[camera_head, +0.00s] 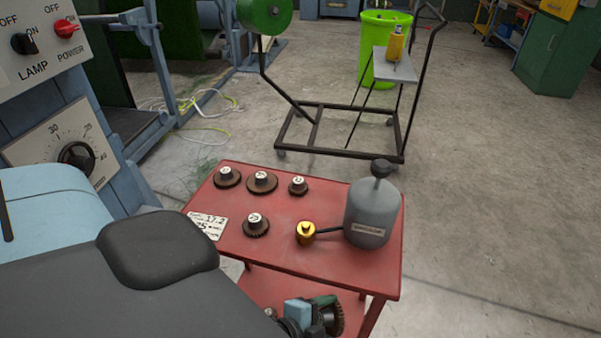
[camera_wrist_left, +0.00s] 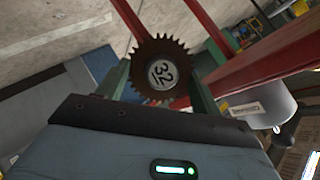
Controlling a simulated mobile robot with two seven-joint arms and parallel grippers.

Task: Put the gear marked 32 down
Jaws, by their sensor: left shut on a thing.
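The gear marked 32 (camera_wrist_left: 160,72) is dark brown and toothed with a pale hub, and its number faces the left wrist view. My left gripper (camera_wrist_left: 160,88) is shut on it, with the green fingers on either side. In the head view my left gripper (camera_head: 318,312) is low at the bottom edge, below the red tabletop and beside the lower shelf. The gear's dark toothed edge (camera_head: 336,318) shows there, partly hidden by the gripper. My right gripper is in neither view.
The red table (camera_head: 325,200) holds several other gears, one of them here (camera_head: 256,226), a white card (camera_head: 207,226) and a grey canister (camera_head: 371,215) with a brass piece (camera_head: 306,232). Bare tabletop lies between them. Its lower shelf (camera_head: 290,287) and red legs are close to the gripper.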

